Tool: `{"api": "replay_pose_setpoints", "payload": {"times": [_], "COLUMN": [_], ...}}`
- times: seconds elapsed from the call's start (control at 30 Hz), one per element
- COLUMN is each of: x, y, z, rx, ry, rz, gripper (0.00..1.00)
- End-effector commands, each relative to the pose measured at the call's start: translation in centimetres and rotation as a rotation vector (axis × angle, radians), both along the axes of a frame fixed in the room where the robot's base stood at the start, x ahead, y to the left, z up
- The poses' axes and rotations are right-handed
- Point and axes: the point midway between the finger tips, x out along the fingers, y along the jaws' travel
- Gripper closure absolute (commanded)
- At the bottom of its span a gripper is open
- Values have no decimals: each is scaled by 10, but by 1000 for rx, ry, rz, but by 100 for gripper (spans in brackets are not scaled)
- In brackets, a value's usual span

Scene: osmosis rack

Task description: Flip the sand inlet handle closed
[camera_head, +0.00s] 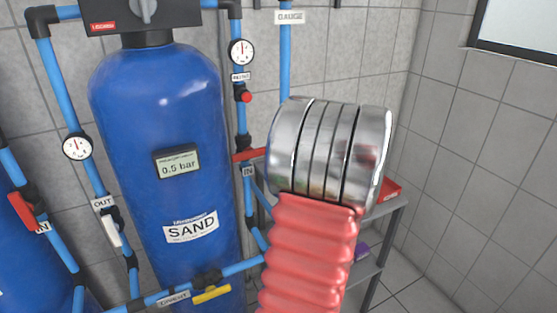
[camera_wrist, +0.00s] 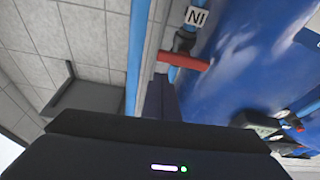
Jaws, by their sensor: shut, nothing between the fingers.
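The sand inlet handle (camera_head: 250,154) is a red lever on the vertical blue pipe right of the blue SAND tank (camera_head: 165,120), just above a white IN label (camera_head: 248,172). My gripper (camera_wrist: 160,82) shows there as dark fingers, shut and empty, just below the handle's left part. I cannot tell whether they touch it. In the head view my arm hides the gripper.
Pipes with gauges (camera_head: 241,52), a small red knob (camera_head: 246,96) and a yellow handle (camera_head: 211,294) surround the tank. A grey shelf (camera_head: 368,270) with a red box (camera_head: 391,188) stands behind my arm. The tiled wall is at the right.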

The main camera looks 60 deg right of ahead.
Motion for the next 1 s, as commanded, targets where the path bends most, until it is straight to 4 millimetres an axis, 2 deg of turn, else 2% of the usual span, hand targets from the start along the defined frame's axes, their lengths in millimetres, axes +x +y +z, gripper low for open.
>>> {"api": "replay_pose_setpoints", "payload": {"times": [0.13,0.3,1.0], "x": [-7,-11,-10], "y": [14,20,21], "z": [-7,-9,-9], "rx": [-1,-2,-4], "ry": [0,-2,-2], "rz": [7,11,13], "gripper": [100,100,100]}}
